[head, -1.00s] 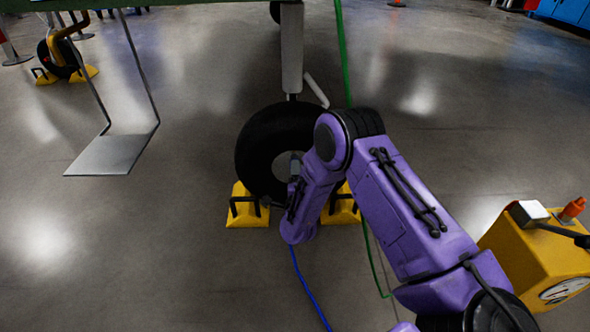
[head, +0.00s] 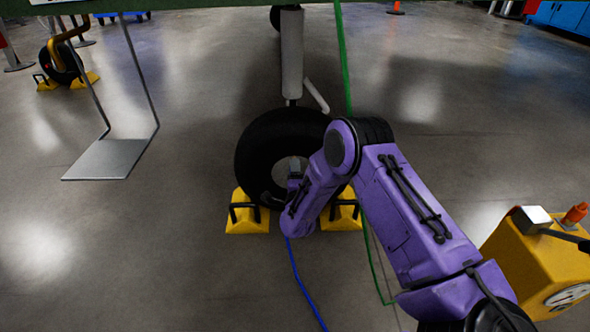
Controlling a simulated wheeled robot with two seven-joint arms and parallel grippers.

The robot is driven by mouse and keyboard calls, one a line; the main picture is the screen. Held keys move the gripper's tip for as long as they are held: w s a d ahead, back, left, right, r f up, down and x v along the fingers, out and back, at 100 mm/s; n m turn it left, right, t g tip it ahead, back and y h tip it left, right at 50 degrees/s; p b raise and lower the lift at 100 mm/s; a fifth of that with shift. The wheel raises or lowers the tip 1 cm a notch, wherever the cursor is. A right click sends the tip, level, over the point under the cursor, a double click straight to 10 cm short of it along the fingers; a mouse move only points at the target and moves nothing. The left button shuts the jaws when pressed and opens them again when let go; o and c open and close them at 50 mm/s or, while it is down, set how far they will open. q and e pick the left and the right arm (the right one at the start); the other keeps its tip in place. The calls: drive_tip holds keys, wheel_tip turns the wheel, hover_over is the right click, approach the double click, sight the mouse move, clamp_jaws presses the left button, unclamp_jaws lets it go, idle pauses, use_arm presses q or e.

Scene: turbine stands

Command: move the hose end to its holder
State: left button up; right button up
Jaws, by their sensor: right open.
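My right arm reaches from the lower right to the large black wheel (head: 262,150). My right gripper (head: 294,172) shows as a small dark shape in front of the pale wheel hub, mostly hidden by my purple wrist. It is open; its fingertips are hard to make out, and I cannot tell whether it touches the wheel. A blue hose (head: 304,282) runs along the floor from below my wrist to the bottom edge. Its upper end is hidden behind my wrist. A green hose (head: 343,55) hangs from above, passes behind my arm and reaches the floor. I cannot identify the holder. My left gripper is not in view.
Yellow chocks (head: 245,222) flank the wheel. A yellow box with a gauge (head: 545,262) stands at lower right, with an orange fitting (head: 575,213) on top. A hanging grey step (head: 107,160) is at left.

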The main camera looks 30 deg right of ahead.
clamp_jaws()
drive_tip(key=shift+s+a, duration=0.3)
drive_tip(key=shift+s, duration=0.2)
drive_tip(key=shift+p+v, duration=0.95)
drive_tip(key=shift+v, duration=0.6)
